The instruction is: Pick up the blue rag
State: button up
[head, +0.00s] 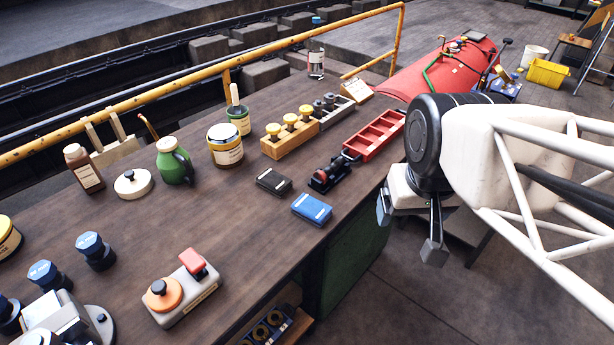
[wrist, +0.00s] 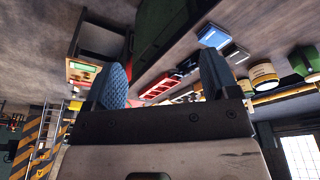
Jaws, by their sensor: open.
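The blue rag (head: 312,209) is a small folded pad with a pale stripe, lying flat on the brown bench near its right edge. It also shows in the wrist view (wrist: 212,37), at upper right beyond the right finger. My gripper (head: 410,228) is open and empty, off the bench's right edge, to the right of the rag and apart from it. In the wrist view my two fingers (wrist: 163,78) stand wide apart with nothing held between them.
A dark folded pad (head: 273,182) and a small dark device with a red part (head: 328,174) lie close behind the rag. A red tray (head: 374,136) sits further back. An orange-and-red control box (head: 180,290) stands front left. Bare bench lies left of the rag.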

jog(key=shift+o, duration=0.9)
jog(key=n+g, duration=0.3)
jog(key=n, duration=0.7)
send_over(311, 206)
jog(key=f, duration=1.4)
jog(key=shift+s+d+f, duration=0.25)
jog(key=shift+s+d, duration=0.05)
jog(key=shift+w+a+f, duration=0.25)
jog(key=shift+a+f, duration=0.05)
jog(key=shift+f, duration=0.15)
jog(key=shift+f, duration=0.15)
jog(key=shift+f, duration=1.15)
